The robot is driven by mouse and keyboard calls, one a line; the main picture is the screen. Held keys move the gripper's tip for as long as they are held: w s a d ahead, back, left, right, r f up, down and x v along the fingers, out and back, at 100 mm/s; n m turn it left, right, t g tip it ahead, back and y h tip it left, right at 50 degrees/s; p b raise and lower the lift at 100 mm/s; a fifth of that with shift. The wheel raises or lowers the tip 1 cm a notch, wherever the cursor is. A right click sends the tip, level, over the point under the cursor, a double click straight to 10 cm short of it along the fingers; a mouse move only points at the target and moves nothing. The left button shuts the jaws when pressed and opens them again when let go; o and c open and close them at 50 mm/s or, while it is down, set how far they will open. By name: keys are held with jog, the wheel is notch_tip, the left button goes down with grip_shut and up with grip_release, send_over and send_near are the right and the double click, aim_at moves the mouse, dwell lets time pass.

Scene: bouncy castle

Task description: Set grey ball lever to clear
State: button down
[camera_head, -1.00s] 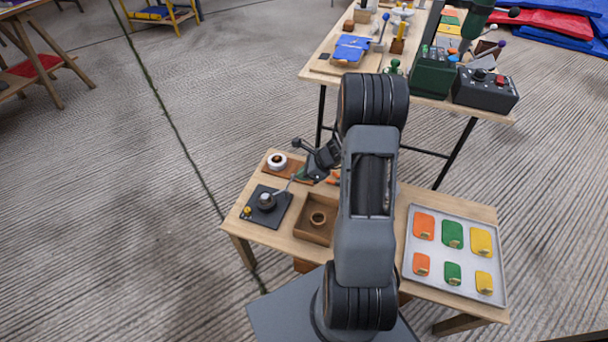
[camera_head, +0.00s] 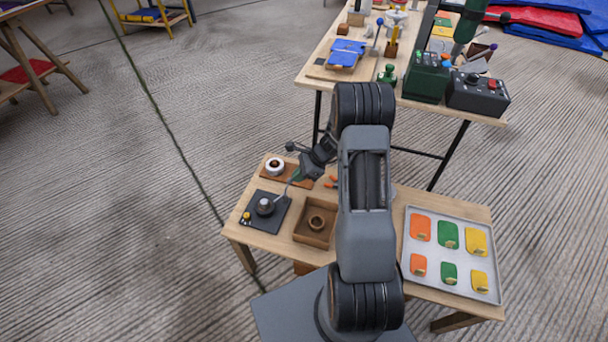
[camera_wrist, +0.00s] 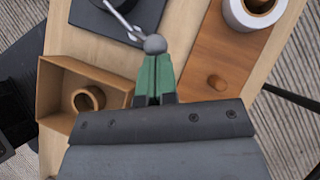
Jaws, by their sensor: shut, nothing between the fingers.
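The grey ball lever has a dark square base plate (camera_head: 279,217) with a round grey hub (camera_head: 265,206) on the left of the near table. Its thin rod slants from the hub up and right toward my gripper (camera_head: 296,177). In the wrist view the grey ball (camera_wrist: 154,44) sits right at the tips of my green fingers (camera_wrist: 155,70). The fingers are together, with the ball in front of them, not between them. I cannot tell whether they touch it. Any position markings on the plate are too small to read.
A wooden box with a ring (camera_head: 317,221) stands right of the lever plate. A white roll (camera_head: 274,164) on a wooden board lies behind it. A grey tray (camera_head: 408,268) of coloured pieces lies at right. A second table (camera_head: 306,78) stands behind.

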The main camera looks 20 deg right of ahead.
jog(key=w+a+n+g, duration=0.1)
jog(key=n+g, duration=0.1)
jog(key=n, duration=0.1)
jog(key=w+a+n+g+p, duration=0.1)
jog(key=n+g, duration=0.1)
jog(key=n, duration=0.1)
jog(key=w+n+g, duration=0.1)
jog(key=n+g, duration=0.1)
jog(key=n, duration=0.1)
jog(key=shift+w+a+h, duration=0.3)
jog(key=shift+w+a, duration=0.05)
jog(key=shift+a, duration=0.05)
jog(key=shift+s+p, duration=0.15)
jog(key=shift+p, duration=0.2)
jog(key=shift+s+p, duration=0.35)
jog(key=shift+s, duration=0.25)
jog(key=p+v, duration=0.2)
jog(key=v, duration=1.1)
jog(key=shift+r, duration=0.35)
jog(key=shift+d, duration=0.1)
